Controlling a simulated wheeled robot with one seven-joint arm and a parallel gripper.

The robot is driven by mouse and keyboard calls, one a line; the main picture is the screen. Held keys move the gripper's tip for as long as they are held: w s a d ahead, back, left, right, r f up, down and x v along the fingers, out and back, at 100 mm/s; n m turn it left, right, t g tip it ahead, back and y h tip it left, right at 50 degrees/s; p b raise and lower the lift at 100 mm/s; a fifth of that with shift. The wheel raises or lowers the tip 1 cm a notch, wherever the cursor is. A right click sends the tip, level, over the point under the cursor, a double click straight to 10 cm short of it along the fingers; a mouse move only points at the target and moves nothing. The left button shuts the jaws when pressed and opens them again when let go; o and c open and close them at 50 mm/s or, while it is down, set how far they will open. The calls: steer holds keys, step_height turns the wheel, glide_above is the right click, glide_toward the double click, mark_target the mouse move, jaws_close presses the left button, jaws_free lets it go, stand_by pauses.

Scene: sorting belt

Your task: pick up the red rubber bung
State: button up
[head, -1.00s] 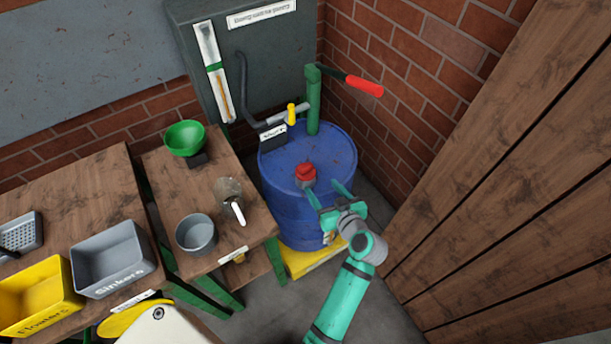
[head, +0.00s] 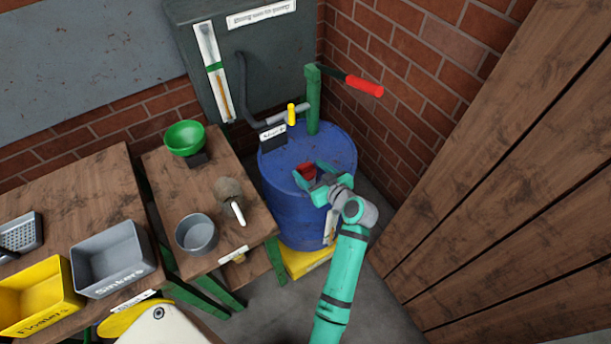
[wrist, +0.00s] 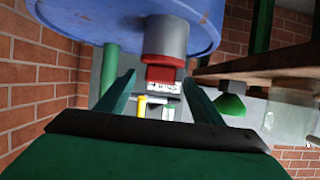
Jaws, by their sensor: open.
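The red rubber bung (head: 306,171) sits on top of the blue drum (head: 285,165). In the wrist view, which is upside down, the bung (wrist: 164,75) shows on a grey collar (wrist: 165,38) at the drum top. My gripper (head: 315,177) is at the near side of the bung in the head view and partly hides it and the collar. In the wrist view my gripper (wrist: 159,78) is open, one finger on each side of the bung, with gaps showing. Nothing is held.
A green hand pump (head: 312,100) with a red handle (head: 365,86) and a yellow-levered tap (head: 291,114) stand behind the bung. A side table to the left holds a green bowl (head: 185,137), a grey pot (head: 196,234) and a white-handled scoop (head: 237,212). A plank wall (head: 500,200) is at right.

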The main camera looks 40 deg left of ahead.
mark_target(307, 169)
steer(key=shift+x, duration=1.6)
steer(key=c, duration=1.5)
steer(key=shift+o, duration=0.2)
steer(key=shift+f, duration=0.1)
